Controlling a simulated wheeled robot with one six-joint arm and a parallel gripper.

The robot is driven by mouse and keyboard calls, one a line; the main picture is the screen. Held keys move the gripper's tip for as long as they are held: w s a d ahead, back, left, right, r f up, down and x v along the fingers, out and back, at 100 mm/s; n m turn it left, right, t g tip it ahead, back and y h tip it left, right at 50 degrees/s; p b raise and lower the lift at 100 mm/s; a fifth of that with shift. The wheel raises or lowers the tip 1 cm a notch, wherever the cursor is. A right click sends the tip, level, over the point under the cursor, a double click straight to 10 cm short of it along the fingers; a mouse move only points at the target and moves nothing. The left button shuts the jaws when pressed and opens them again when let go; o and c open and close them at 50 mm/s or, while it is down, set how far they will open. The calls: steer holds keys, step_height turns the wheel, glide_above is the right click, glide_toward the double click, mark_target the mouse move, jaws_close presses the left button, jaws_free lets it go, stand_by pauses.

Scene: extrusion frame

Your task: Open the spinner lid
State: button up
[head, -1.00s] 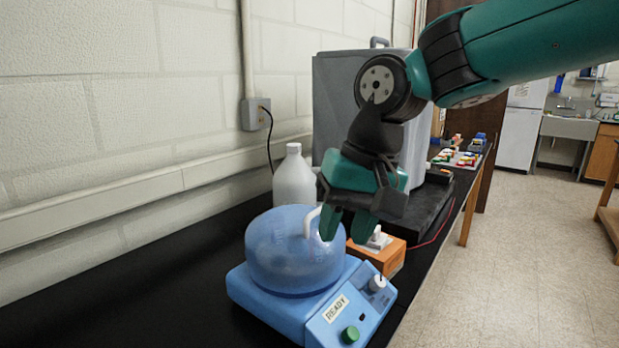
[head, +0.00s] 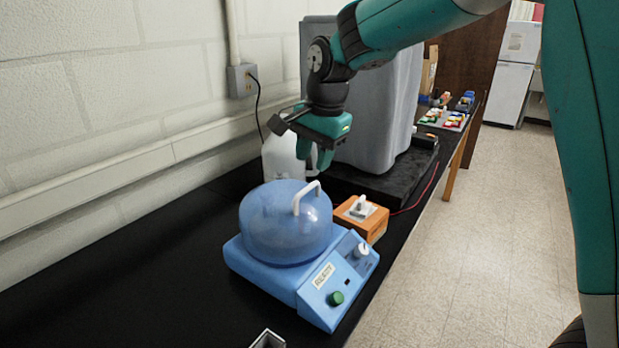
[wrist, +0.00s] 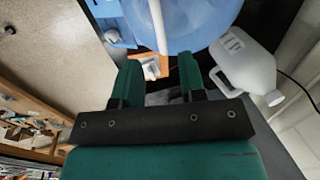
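The spinner is a light blue box (head: 262,275) on the black bench, with a sloped front panel. Its translucent blue domed lid (head: 280,235) sits on top, level and closed. A white loop handle (head: 307,197) stands on the lid's right side; in the wrist view the handle (wrist: 158,28) lies just beyond the fingertips, in line with the gap between them. My gripper (head: 315,160) points down, above and behind the handle, apart from it. In the wrist view my gripper (wrist: 159,68) has its fingers spread and nothing between them.
An orange box (head: 360,218) with a white switch stands right of the spinner. A white bottle (head: 283,160) and a large grey container (head: 375,110) are behind my gripper. The panel has a green knob (head: 336,298). A small metal piece (head: 268,340) lies in front. The wall is left.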

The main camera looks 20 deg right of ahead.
mark_target(308, 187)
steer(key=f, duration=0.4)
steer(key=w+f+p, duration=0.1)
steer(key=f, duration=0.1)
steer(key=shift+a+f, duration=0.2)
steer(key=shift+a, duration=0.15)
steer(key=shift+c, duration=0.2)
jaws_close()
